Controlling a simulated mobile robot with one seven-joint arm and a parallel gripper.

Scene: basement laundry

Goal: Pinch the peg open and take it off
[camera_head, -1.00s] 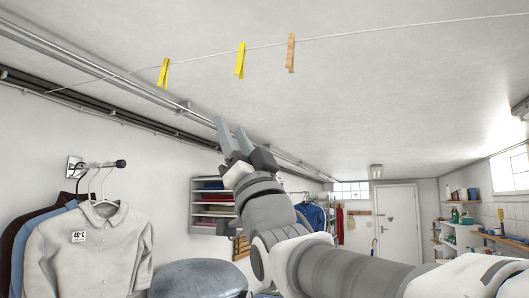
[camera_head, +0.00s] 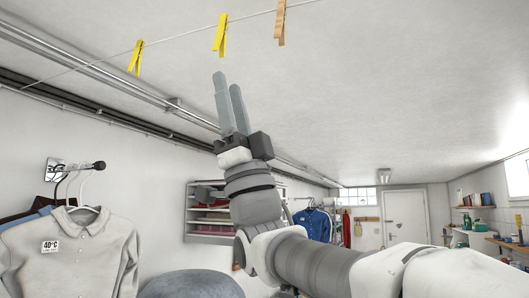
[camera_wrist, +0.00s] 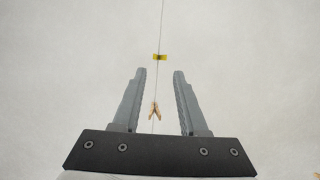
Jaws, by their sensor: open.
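Three pegs hang on a thin line under the ceiling: a yellow peg (camera_head: 136,57) at left, a second yellow peg (camera_head: 220,36) in the middle, and a wooden peg (camera_head: 280,23) at right. My gripper (camera_head: 227,82) points up, open and empty, below the middle yellow peg in the head view and apart from it. In the wrist view, my gripper (camera_wrist: 160,73) has the line running between its fingers. A yellow peg (camera_wrist: 160,57) shows just beyond the fingertips, and a wooden peg (camera_wrist: 154,108) shows between the fingers. I cannot tell which peg is nearest in depth.
The line (camera_head: 180,38) runs close under the ceiling. Metal pipes (camera_head: 85,67) run along the left wall. Shirts (camera_head: 75,250) hang at left, and a shelf (camera_head: 205,212) stands behind my arm. The space around the pegs is clear.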

